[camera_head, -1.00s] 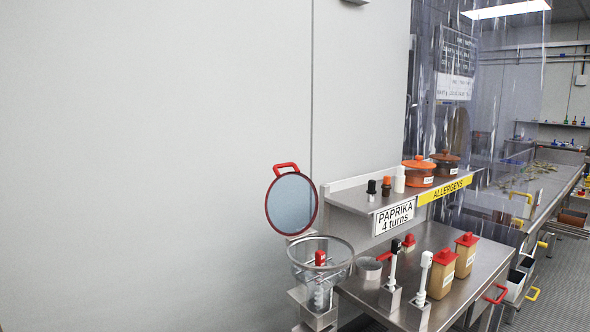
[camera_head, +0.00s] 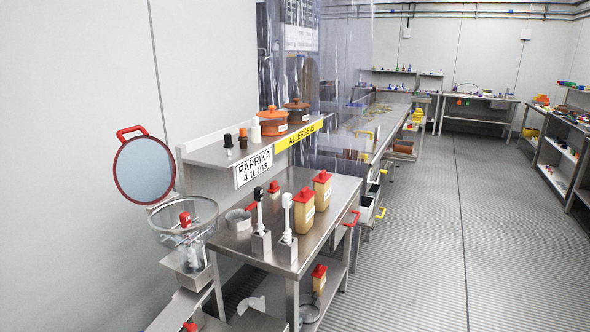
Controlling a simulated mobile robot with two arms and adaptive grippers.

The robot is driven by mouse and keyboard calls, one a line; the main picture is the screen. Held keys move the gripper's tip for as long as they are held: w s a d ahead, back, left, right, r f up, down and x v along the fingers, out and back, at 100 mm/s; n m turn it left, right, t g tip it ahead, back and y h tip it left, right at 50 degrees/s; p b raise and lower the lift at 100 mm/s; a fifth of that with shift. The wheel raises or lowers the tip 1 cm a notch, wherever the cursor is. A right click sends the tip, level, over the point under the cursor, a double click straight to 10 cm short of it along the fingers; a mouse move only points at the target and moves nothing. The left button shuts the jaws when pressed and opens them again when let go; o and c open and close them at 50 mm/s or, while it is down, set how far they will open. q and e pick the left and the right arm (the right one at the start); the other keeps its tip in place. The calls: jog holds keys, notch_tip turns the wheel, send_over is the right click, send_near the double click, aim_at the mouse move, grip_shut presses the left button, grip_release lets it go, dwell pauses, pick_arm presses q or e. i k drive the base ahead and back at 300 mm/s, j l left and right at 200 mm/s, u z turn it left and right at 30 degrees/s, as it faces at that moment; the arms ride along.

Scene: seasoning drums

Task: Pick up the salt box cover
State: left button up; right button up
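Two tan boxes with red covers stand upright on the steel table: a nearer box (camera_head: 304,217) with its cover (camera_head: 306,194), and a farther box (camera_head: 322,195) with its cover (camera_head: 323,176). Their labels are too small to read, so I cannot tell which is the salt box. A third tan box (camera_head: 319,283) with a red cover (camera_head: 319,270) stands on the lower shelf. A small red-topped item (camera_head: 274,187) sits farther back on the table. Neither of my grippers is in view.
A shelf with orange pots (camera_head: 274,122) is behind. Open floor (camera_head: 430,240) lies to the right.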

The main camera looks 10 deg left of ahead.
aim_at(323, 177)
jog(key=u, duration=0.3)
jog(key=i+l+u, duration=0.45)
jog(key=l+u, duration=0.3)
jog(key=i+l+u, duration=0.15)
jog(key=l+u, duration=0.2)
